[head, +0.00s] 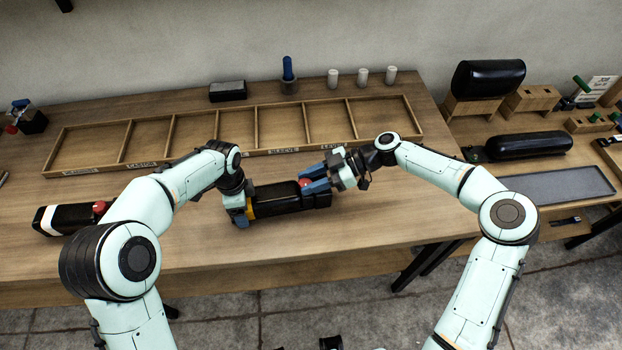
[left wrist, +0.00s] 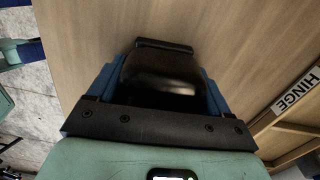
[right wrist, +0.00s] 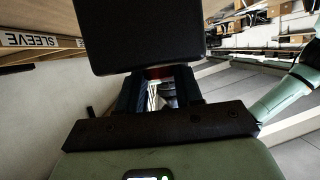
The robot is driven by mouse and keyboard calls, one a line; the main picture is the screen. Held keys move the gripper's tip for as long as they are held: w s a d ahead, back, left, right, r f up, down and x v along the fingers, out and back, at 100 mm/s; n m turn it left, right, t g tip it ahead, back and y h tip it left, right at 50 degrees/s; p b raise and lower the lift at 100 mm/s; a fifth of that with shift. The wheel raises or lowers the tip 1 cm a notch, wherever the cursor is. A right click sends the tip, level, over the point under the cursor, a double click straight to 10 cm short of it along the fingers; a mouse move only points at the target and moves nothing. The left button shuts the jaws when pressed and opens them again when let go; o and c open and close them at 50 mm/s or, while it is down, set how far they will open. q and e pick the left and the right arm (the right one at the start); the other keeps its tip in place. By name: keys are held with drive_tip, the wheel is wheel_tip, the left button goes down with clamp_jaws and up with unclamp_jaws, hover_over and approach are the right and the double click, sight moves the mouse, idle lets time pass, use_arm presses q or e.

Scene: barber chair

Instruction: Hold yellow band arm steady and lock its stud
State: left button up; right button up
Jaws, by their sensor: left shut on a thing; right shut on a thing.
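The yellow band arm (head: 285,197) is a black padded block lying on the bench, its yellow band (head: 250,209) near its left end. My left gripper (head: 241,215) is shut across that left end beside the band. In the left wrist view, the black pad (left wrist: 165,72) sits between the blue fingers. The red stud (head: 304,183) is on the block's far side, toward its right part. My right gripper (head: 306,184) is shut on the stud, coming from the right. In the right wrist view, a little red of the stud (right wrist: 158,72) shows between the fingers; the rest is hidden.
A second black arm with a white band (head: 62,218) lies at the left, partly behind my left arm. A wooden compartment tray (head: 290,150) runs behind the work. A black block (head: 227,91), a blue-handled tool (head: 288,70) and white cylinders (head: 363,77) stand beyond it. Bench front is clear.

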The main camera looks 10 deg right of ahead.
drive_tip(key=shift+s+m+t, duration=0.1)
drive_tip(key=shift+m+t, duration=0.4)
drive_tip(key=shift+t, duration=0.1)
drive_tip(key=o, duration=1)
drive_tip(key=v, duration=1.2)
drive_tip(key=shift+d, duration=0.1)
